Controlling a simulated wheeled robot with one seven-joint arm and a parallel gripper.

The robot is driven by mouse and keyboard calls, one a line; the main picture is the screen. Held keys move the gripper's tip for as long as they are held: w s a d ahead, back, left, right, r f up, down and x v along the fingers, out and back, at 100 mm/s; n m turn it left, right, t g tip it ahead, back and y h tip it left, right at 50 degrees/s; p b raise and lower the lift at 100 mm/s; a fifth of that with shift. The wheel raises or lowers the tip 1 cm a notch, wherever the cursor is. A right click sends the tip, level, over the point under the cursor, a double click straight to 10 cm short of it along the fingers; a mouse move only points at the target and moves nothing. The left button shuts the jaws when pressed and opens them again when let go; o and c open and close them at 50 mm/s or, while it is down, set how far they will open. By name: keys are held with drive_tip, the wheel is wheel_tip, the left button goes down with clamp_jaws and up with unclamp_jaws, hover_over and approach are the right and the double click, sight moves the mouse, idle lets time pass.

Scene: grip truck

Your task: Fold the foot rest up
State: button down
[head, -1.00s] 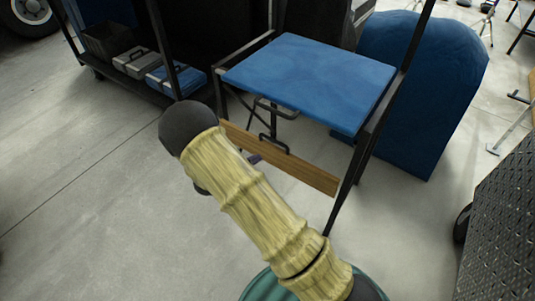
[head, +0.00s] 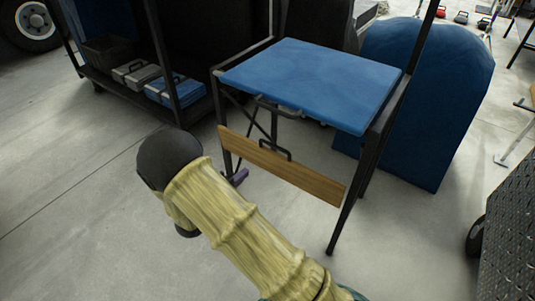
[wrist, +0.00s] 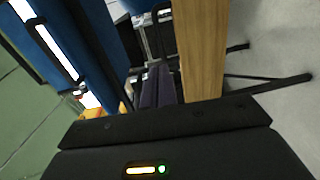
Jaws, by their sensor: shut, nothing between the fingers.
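The foot rest is a wooden board (head: 310,181) with a black handle (head: 274,149) at its upper edge. It sits low at the front of a tall folding chair with a blue seat (head: 310,80), its broad face toward me. My gripper (head: 238,177) shows as a small purple tip just below the board's left part, mostly hidden behind my arm. In the wrist view the shut purple fingers (wrist: 158,84) lie beside the wooden board (wrist: 201,50), with nothing between them. I cannot tell whether they touch it.
A dark cart with cases (head: 150,84) stands at the back left. A large blue rounded object (head: 440,100) stands behind the chair at right. A dark textured metal box (head: 510,220) is at the right edge. The concrete floor at left is clear.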

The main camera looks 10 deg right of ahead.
sight(267, 152)
drive_tip(key=shift+d, duration=0.1)
drive_tip(key=b+x, duration=0.4)
drive_tip(key=x, duration=1)
drive_tip(key=shift+r, duration=0.1)
drive_tip(key=shift+w+a, duration=0.1)
drive_tip(key=shift+a, duration=0.1)
